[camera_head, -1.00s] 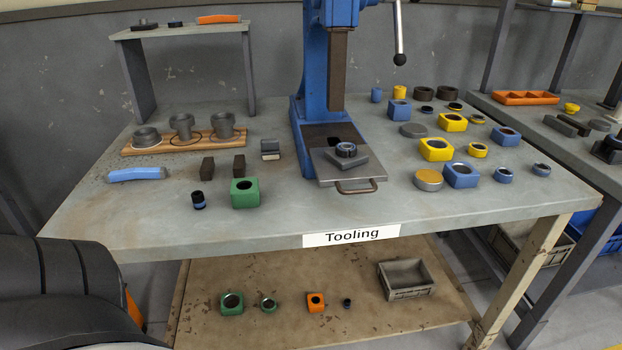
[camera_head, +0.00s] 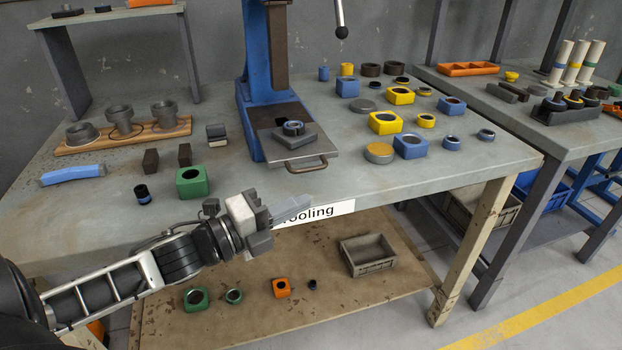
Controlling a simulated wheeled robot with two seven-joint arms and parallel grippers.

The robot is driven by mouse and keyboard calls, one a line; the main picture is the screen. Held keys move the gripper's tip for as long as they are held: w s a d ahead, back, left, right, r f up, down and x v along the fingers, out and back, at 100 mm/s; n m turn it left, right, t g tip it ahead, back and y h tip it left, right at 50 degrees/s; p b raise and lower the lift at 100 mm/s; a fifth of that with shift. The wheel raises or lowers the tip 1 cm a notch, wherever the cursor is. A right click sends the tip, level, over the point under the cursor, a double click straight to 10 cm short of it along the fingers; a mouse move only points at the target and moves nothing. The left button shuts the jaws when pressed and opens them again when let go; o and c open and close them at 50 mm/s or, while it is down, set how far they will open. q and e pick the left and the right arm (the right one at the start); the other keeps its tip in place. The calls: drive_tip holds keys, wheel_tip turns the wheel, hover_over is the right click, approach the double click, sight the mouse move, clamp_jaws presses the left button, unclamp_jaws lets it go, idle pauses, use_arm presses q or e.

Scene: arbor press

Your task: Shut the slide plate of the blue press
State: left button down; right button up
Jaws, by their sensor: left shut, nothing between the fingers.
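The blue press (camera_head: 258,70) stands on the grey bench, its dark ram above the base. Its slide plate (camera_head: 322,154) sticks out of the front of the base, with a bar handle (camera_head: 306,166) on its front edge. On the plate rest a grey block (camera_head: 296,139) and a dark ring with a blue inside (camera_head: 293,127). My left gripper (camera_head: 292,207) is shut and empty, in front of the bench's front edge, below and short of the handle. It covers part of the "Tooling" label. My right gripper is not in view.
A lower shelf holds a grey bin (camera_head: 367,254). The bench strip before the handle is clear.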

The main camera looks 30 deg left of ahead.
use_arm(q)
drive_tip(key=w+a, duration=0.1)
drive_tip(key=w, duration=0.5)
drive_tip(key=shift+w+r+p, duration=0.35)
drive_tip(key=shift+w+r, duration=0.05)
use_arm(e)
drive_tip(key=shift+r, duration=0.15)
